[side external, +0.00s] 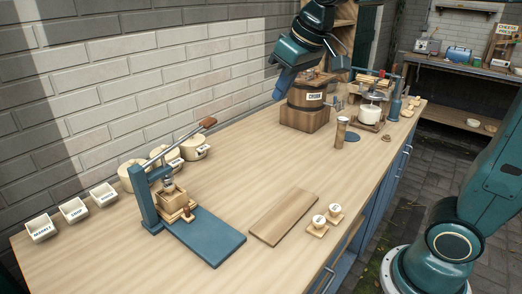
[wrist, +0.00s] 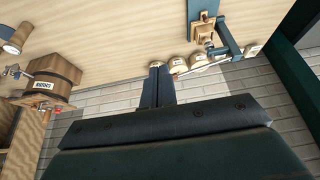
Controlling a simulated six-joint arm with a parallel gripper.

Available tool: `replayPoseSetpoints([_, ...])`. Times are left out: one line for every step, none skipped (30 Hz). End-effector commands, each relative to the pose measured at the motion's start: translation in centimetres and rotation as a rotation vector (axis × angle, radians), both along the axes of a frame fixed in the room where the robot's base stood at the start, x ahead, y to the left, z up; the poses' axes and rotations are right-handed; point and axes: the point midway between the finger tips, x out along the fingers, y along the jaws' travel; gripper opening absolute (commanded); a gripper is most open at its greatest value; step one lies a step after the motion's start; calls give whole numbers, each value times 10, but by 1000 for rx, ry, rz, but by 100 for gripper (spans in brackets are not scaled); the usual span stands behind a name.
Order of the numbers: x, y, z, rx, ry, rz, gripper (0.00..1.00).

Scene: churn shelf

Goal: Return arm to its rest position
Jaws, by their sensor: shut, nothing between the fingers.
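My arm reaches in from the top of the side external view, with my gripper (side external: 279,94) raised in the air by the brick wall, just left of the wooden churn (side external: 308,96) as the picture shows it. In the wrist view my gripper (wrist: 157,67) points up the picture, its two dark fingers side by side with nothing between them. The churn also shows at the left of the wrist view (wrist: 50,78), apart from the fingers. My arm's base stands on the floor at the lower right of the side external view.
A teal lever press (side external: 146,205) stands on the wooden bench (side external: 140,262), with round pots behind it and labelled white bins (side external: 73,210) along the wall. A wooden board (side external: 284,217) and two small labelled pieces lie near the front. Bare bench separates press and churn.

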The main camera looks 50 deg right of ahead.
Motion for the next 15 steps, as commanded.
replayPoseSetpoints([-16,0,-1,0,-5,0,0])
replayPoseSetpoints([-23,0,-2,0,-7,0,0])
replayPoseSetpoints([-34,0,-5,0,-9,0,0])
replayPoseSetpoints([-42,-1,-7,0,-10,0,0])
replayPoseSetpoints([-50,-1,-9,0,-12,0,0])
replayPoseSetpoints([-60,-1,-11,0,-15,0,0])
replayPoseSetpoints([-68,-1,-14,0,-16,0,0])
replayPoseSetpoints([-75,-1,-16,0,-18,0,0])
replayPoseSetpoints([-86,-1,-20,0,-21,0,0])
replayPoseSetpoints([-93,-1,-23,0,-23,0,0])
replayPoseSetpoints([-101,-1,-27,0,-23,0,0])
replayPoseSetpoints([-111,-1,-31,0,-25,0,0])
replayPoseSetpoints([-118,-1,-35,0,-27,0,0])
replayPoseSetpoints([-125,-1,-38,0,-29,0,0])
replayPoseSetpoints([-134,-1,-43,0,-31,0,0])
